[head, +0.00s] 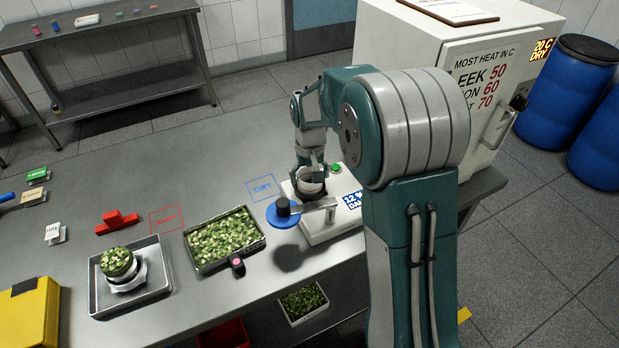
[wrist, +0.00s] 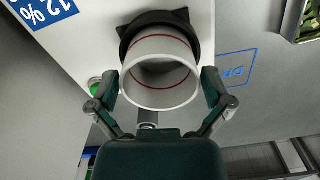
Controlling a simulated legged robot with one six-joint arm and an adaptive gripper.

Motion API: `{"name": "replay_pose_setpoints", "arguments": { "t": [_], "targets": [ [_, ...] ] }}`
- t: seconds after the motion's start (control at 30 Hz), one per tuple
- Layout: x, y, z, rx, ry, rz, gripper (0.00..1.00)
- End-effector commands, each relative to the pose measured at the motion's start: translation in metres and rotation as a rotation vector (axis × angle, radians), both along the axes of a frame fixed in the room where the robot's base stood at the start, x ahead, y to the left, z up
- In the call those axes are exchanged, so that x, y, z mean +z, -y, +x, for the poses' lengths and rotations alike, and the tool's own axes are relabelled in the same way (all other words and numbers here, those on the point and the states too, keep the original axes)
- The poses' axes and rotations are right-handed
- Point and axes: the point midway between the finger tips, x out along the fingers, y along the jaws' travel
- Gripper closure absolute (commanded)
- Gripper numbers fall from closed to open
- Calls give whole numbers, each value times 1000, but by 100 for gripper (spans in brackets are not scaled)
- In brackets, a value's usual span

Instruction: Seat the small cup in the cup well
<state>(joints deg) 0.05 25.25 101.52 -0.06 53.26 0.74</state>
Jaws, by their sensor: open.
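The small cup (wrist: 160,98) is white with a red line around its inside and looks empty. In the wrist view its far end meets the black ring of the cup well (wrist: 128,35) on the white meter; how deep it sits is hidden. In the head view the cup (head: 311,186) stands above the well beneath my gripper (head: 311,170). In the wrist view my gripper (wrist: 161,84) is open, with one finger on each side of the cup. Whether the fingers touch it I cannot tell.
A blue disc (head: 283,215) with a black knob sits beside the meter's front (head: 325,225). A green button (head: 335,168) is behind the cup. A tray of green pieces (head: 222,240) and a scale (head: 128,280) holding a filled cup stand left. A white oven (head: 420,45) is behind.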

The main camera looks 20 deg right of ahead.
Motion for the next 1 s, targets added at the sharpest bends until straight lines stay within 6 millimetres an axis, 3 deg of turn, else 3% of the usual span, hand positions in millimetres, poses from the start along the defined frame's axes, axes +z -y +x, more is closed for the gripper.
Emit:
{"name": "replay_pose_setpoints", "arguments": {
  "t": [0.5,0.7,1.0],
  "targets": [
    [98,-1,2,0,4,-1,0],
    [112,-1,1,0,1,-1,0],
    [113,-1,1,0,0,-1,0]
  ]
}}
